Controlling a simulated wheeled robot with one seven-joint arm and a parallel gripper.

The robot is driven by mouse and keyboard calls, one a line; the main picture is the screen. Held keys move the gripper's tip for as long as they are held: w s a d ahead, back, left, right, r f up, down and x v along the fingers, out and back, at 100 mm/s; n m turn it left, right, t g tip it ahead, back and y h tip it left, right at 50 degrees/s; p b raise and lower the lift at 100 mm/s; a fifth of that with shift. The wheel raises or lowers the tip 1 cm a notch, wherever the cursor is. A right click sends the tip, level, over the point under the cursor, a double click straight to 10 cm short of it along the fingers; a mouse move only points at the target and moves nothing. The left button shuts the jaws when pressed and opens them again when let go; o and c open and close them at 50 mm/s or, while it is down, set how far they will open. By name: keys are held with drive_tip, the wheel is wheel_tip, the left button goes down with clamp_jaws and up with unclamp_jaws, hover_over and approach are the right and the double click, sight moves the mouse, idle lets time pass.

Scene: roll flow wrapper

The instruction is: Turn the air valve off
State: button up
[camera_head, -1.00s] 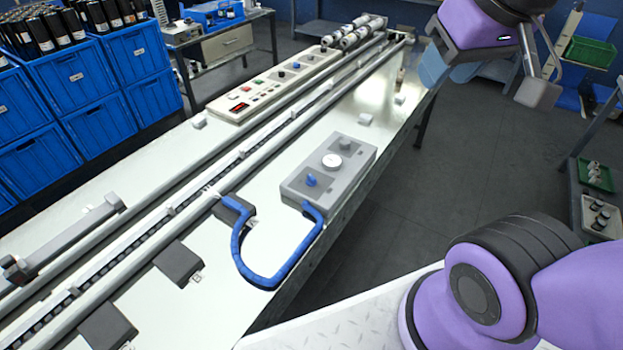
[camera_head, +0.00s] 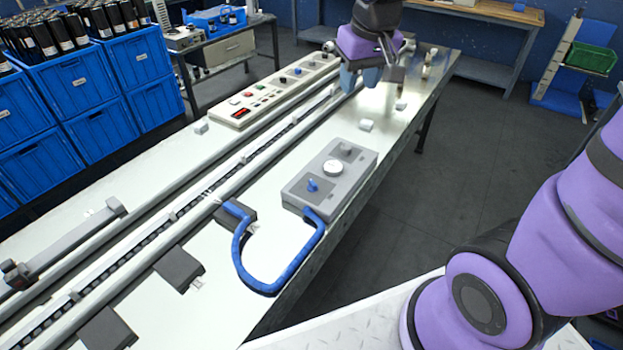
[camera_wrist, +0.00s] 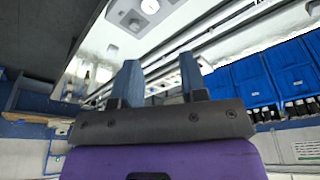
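A grey box (camera_head: 330,196) lies on the machine table, carrying a blue knob (camera_head: 312,185), a round white gauge (camera_head: 333,167) and a grey knob (camera_head: 346,149). A blue hose (camera_head: 272,287) loops from its near end to a dark block. I cannot tell from markings which knob is the air valve. My gripper (camera_head: 360,78) is above the far part of the table, beyond the box and apart from it. In the wrist view my gripper (camera_wrist: 160,75) has two blue fingers spread with nothing between them. The box (camera_wrist: 122,22) shows at that view's top edge, partly cut off.
A long control panel (camera_head: 262,98) with buttons and a red display stands along the table's far side. Parallel rails run down the middle. Small white blocks (camera_head: 366,125) sit beyond the box. Blue crates (camera_head: 75,85) are stacked at left. Floor is clear to the right.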

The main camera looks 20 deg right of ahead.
drive_tip(key=w+a+f+g, duration=0.2)
drive_tip(key=w+f, duration=0.6)
drive_tip(key=f, duration=0.3)
approach(312, 181)
drive_tip(key=shift+n+g, duration=0.3)
drive_tip(key=shift+g, duration=0.1)
drive_tip(key=f, duration=0.9)
drive_tip(key=shift+w+f, duration=0.1)
drive_tip(key=shift+w, duration=0.3)
clamp_jaws()
